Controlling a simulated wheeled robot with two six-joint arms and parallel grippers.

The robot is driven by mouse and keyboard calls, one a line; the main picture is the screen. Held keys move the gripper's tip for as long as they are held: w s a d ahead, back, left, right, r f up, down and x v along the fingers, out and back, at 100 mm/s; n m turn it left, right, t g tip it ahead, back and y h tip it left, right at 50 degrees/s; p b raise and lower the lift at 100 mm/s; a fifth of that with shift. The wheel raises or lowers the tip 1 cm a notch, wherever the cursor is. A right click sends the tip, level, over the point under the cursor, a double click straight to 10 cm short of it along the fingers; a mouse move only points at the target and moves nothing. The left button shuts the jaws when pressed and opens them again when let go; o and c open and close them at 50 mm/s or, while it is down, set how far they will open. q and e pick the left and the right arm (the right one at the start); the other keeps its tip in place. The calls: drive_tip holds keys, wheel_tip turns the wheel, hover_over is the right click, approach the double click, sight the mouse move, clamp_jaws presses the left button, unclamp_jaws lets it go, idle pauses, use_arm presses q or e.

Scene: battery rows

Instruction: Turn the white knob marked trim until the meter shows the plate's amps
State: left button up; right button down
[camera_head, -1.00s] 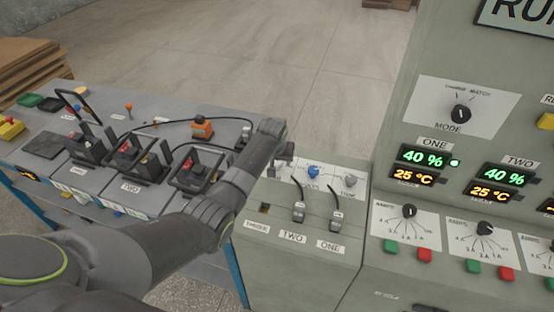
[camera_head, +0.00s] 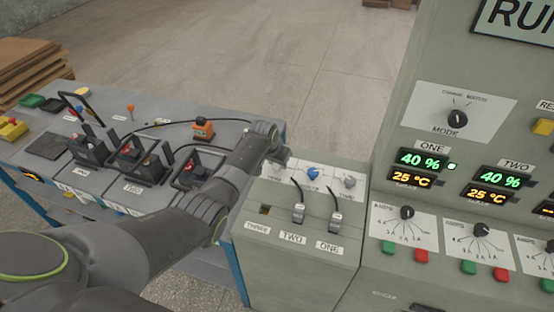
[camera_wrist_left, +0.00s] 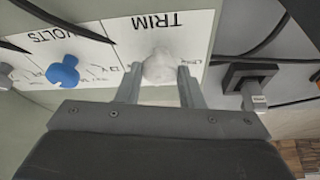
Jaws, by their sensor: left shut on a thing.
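The white trim knob (camera_wrist_left: 159,66) sits on a white label reading TRIM, upside down in the left wrist view. My left gripper (camera_wrist_left: 160,80) is shut on it, one finger on each side. In the head view my left gripper (camera_head: 279,157) is at the left end of the cabinet's row of knobs and hides the white knob. The blue knob (camera_head: 313,173) beside it is on the VOLTS label and also shows in the left wrist view (camera_wrist_left: 63,71). I cannot make out the meter or the plate's amps. My right gripper is out of view.
A grey knob (camera_head: 348,181) and black plugs labelled TWO (camera_head: 298,213) and ONE (camera_head: 335,222) are close by. The tall panel (camera_head: 400,290) stands at right, with displays reading 40 % and 25 °C. A bench (camera_head: 60,130) with batteries and cables is at left.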

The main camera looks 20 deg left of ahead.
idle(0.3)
use_arm(q)
drive_tip(key=o, duration=1)
drive_tip(key=shift+c, duration=0.2)
drive_tip(key=shift+r, duration=0.1)
drive_tip(key=shift+s+a+r, duration=0.1)
drive_tip(key=shift+s+r, duration=0.1)
drive_tip(key=shift+r, duration=0.35)
drive_tip(key=b+v, duration=0.1)
drive_tip(key=v, duration=1.5)
drive_tip(key=shift+s, duration=0.1)
